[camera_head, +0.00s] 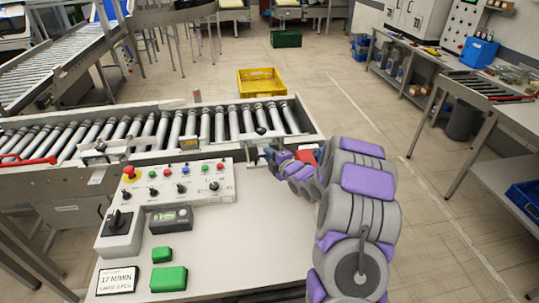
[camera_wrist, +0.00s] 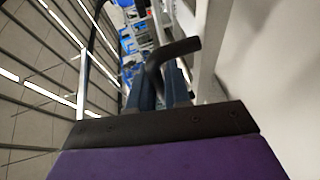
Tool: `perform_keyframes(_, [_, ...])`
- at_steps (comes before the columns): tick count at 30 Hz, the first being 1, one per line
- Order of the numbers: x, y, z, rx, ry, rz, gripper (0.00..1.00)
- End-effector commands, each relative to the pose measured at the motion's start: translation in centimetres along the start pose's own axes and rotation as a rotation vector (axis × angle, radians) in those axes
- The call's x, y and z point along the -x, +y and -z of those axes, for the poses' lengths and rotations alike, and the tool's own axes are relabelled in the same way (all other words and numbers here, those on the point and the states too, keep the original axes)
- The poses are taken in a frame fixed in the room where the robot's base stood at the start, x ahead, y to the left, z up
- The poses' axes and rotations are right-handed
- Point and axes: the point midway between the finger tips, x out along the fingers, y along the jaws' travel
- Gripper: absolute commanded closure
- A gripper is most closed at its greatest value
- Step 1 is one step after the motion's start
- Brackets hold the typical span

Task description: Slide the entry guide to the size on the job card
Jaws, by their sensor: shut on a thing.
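The job card (camera_head: 117,281) lies at the front left of the control table; it seems to read "17 N/MIN" and "LARGE 2 PCS", in small print. My gripper (camera_head: 266,157) is at the right end of the conveyor's near rail. In the wrist view its dark blue fingers (camera_wrist: 160,92) are shut on a black bent handle (camera_wrist: 178,50), which sticks out beyond them. The handle seems to belong to the entry guide, but the guide's body and any size marks cannot be made out. My arm covers part of this area in the head view.
The roller conveyor (camera_head: 150,128) runs across behind the control panel (camera_head: 185,187). Two green blocks (camera_head: 168,279) and a grey display box (camera_head: 171,218) are on the table. A yellow crate (camera_head: 262,82) stands behind the conveyor.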

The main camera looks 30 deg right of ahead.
Motion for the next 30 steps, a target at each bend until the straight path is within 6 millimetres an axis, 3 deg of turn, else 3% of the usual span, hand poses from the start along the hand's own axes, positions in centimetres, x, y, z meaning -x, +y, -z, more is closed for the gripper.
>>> perform_keyframes(1, [0.2,-0.7,0.5,-0.002,0.007,0.015,1.0])
perform_keyframes(9, [0.4,-0.8,0.7,-0.002,0.008,0.019,1.0])
perform_keyframes(10, [0.4,-0.9,0.7,-0.002,0.008,0.02,0.82])
perform_keyframes(16, [0.3,-0.7,0.6,-0.001,0.006,0.017,0.63])
perform_keyframes(25, [0.5,-0.5,-0.1,-0.005,0.003,0.01,0.62])
perform_keyframes(30, [2.1,-0.3,-0.1,-0.005,0.001,0.009,0.62])
